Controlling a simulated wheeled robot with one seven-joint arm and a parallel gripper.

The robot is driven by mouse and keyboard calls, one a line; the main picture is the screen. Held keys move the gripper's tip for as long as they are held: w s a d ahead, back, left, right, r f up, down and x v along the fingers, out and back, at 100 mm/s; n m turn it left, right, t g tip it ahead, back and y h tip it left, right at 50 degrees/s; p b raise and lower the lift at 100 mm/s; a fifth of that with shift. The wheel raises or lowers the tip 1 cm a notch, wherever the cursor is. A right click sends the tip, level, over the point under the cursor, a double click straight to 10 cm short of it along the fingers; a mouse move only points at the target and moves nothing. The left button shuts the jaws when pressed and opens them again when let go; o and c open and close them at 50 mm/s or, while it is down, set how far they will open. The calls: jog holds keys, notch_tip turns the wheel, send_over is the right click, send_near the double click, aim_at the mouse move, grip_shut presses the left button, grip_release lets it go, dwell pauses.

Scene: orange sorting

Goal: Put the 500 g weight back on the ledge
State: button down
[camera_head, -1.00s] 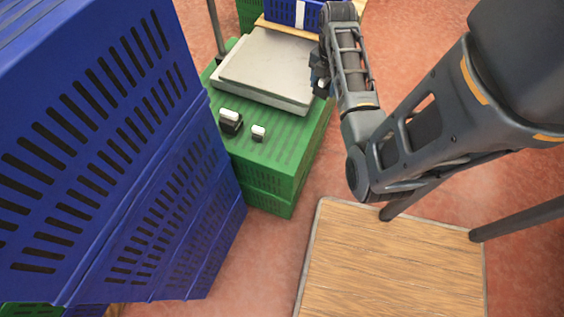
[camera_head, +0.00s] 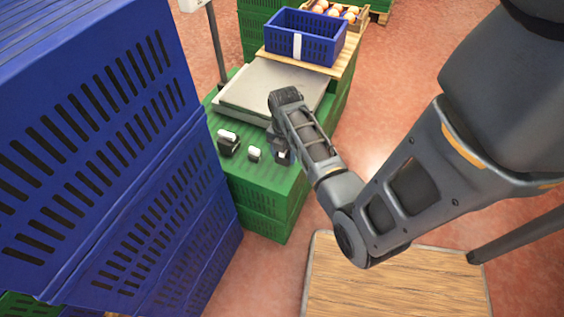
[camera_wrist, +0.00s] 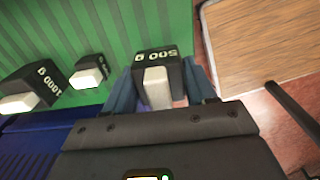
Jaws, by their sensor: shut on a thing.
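The 500 g weight (camera_wrist: 156,66) is a dark block with a pale handle and the mark 500 on it. My gripper (camera_wrist: 160,88) is shut on it, with a blue-grey finger on each side. In the head view my gripper (camera_head: 283,154) is over the front right part of the ledge (camera_head: 262,182), a ribbed green crate top in front of the scale. My arm hides most of the weight there. The frames do not show clearly whether its base touches the ledge.
The 1000 g weight (camera_head: 228,146) and a smaller weight (camera_head: 254,155) stand on the ledge, left of my gripper. The scale (camera_head: 262,88) with its plate is behind them. Blue crates (camera_head: 120,150) rise at the left. A wooden-topped surface (camera_head: 395,280) is at the front right.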

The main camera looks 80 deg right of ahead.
aim_at(282, 162)
jog(key=shift+w+a+f, duration=0.15)
jog(key=shift+w+f, duration=0.2)
jog(key=shift+f+b, duration=0.3)
jog(key=shift+f, duration=1.55)
jog(key=shift+c, duration=1.8)
grip_release()
jog(key=shift+f, duration=0.15)
